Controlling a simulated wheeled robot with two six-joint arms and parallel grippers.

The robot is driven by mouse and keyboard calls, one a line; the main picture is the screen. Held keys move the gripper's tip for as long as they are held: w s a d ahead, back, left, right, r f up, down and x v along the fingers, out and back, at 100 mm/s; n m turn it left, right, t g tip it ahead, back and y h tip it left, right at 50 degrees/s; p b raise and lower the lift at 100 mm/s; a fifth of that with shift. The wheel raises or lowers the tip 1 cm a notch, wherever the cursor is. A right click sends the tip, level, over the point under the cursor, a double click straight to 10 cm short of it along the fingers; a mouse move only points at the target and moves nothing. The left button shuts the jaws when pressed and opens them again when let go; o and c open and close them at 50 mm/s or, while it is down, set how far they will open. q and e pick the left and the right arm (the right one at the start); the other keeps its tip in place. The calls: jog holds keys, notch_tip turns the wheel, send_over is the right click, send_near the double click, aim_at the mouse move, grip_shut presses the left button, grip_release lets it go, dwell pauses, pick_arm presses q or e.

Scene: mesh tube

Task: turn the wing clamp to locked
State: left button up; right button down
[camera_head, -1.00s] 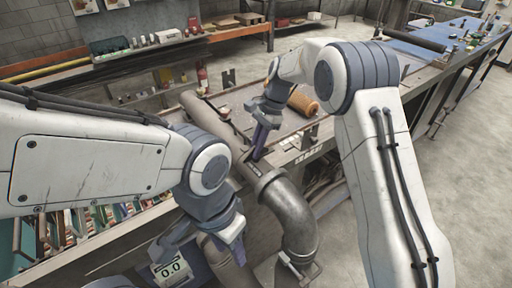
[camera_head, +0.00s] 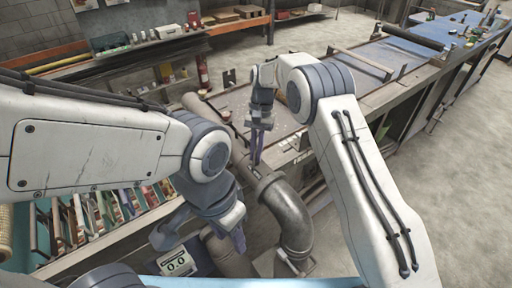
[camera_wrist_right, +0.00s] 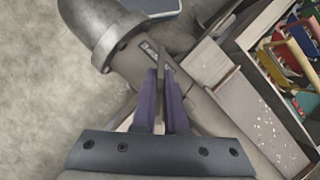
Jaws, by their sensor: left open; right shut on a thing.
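The wing clamp (camera_wrist_right: 153,50) is a small dark wing with a labelled plate on the grey pipe beside the elbow's flange. My right gripper (camera_wrist_right: 160,72) has its purple fingertips closed together on the wing in the right wrist view. In the head view my right gripper (camera_head: 256,160) points down at the pipe just behind the elbow (camera_head: 289,215). The fingers partly cover the clamp, and its lock position is too small to read. My left gripper (camera_head: 236,236) is open, low in the head view near the pipe, apart from the clamp.
A small display box (camera_head: 178,262) reading 0.0 stands below my left gripper. A rack of colourful slats (camera_head: 75,222) fills the lower left. A workbench with a blue top (camera_head: 385,55) runs to the upper right. The concrete floor (camera_head: 450,190) at right is clear.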

jog(key=n+h+p, duration=0.1)
jog(key=n, duration=0.3)
jog(key=shift+n+h, duration=0.3)
jog(key=shift+h, duration=0.1)
jog(key=n+h, duration=0.1)
jog(key=n, duration=0.1)
jog(key=n+h, duration=0.1)
jog(key=n, duration=0.2)
jog(key=shift+t, duration=0.4)
jog(key=shift+n, duration=0.4)
jog(key=c, duration=1)
grip_release()
jog(key=shift+o, duration=0.2)
